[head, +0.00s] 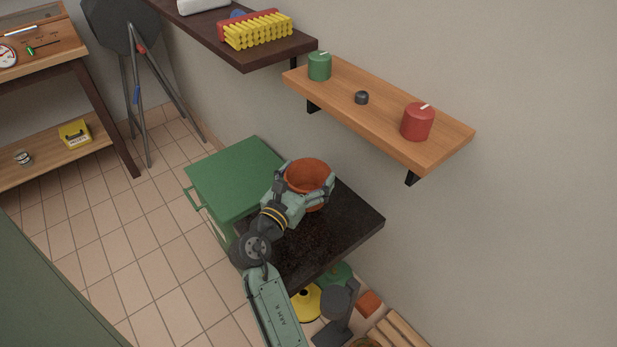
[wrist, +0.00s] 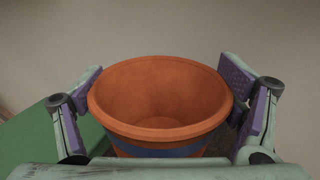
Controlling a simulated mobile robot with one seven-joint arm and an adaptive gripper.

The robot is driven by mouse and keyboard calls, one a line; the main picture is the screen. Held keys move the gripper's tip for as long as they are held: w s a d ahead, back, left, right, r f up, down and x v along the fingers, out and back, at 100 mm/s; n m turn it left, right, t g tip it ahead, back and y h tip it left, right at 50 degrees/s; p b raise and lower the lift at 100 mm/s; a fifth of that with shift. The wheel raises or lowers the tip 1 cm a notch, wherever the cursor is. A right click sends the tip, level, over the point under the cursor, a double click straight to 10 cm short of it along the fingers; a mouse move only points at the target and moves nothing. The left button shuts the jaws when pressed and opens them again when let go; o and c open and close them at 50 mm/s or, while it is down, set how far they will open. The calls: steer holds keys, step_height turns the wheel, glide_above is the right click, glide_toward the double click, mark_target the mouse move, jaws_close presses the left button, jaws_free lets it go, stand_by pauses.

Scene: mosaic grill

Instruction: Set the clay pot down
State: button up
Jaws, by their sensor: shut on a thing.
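The clay pot (head: 308,177) is orange and empty, with its open mouth up. In the head view it is at or just above the dark stone-like slab (head: 345,230); I cannot tell whether its base touches. My gripper (head: 309,189) is around the pot, one finger on each side. In the wrist view the pot (wrist: 160,95) sits upright between the two purple-padded fingers, and a blue band shows below its rim. The pot's base is hidden by my gripper.
A green chest (head: 235,172) stands left of the slab. A wooden shelf (head: 375,112) above holds a green candle (head: 319,66), a red candle (head: 417,121) and a small dark knob-like thing (head: 361,97). Another shelf (head: 270,55) holds a yellow-bristled brush (head: 257,30). Several things lie below the slab.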

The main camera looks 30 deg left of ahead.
mark_target(315, 173)
steer(key=shift+w+a+f, duration=0.1)
steer(key=shift+w+a, duration=0.25)
steer(key=shift+w, duration=0.35)
steer(key=shift+f, duration=1.7)
steer(key=shift+f, duration=0.15)
steer(key=o, duration=1.5)
